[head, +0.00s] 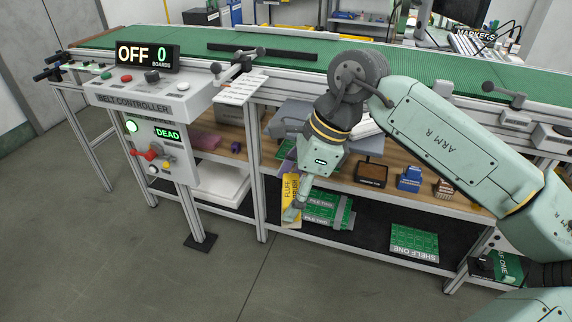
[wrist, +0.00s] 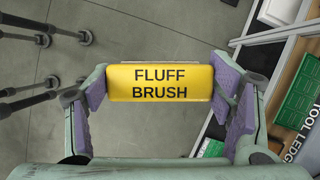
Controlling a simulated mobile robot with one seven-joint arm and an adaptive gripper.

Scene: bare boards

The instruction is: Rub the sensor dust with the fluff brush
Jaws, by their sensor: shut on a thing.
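The yellow fluff brush (head: 290,187), with black lettering, is held between the purple-padded fingers of my gripper (head: 293,205). It also shows at the top middle of the wrist view (wrist: 160,82), its label facing the camera and both pads touching its ends. My gripper is in front of the conveyor's lower shelves, below the belt. The bristles are not visible. I cannot make out any dust in these views, and which part is the sensor is unclear.
The conveyor's green belt (head: 130,42) runs above the shelves. A belt controller (head: 150,100) reads "OFF 0" and "DEAD". Wooden shelf (head: 340,178) holds small blocks. Green boards (head: 414,242) lie on the lower shelf. The grey floor (head: 110,250) at front left is clear.

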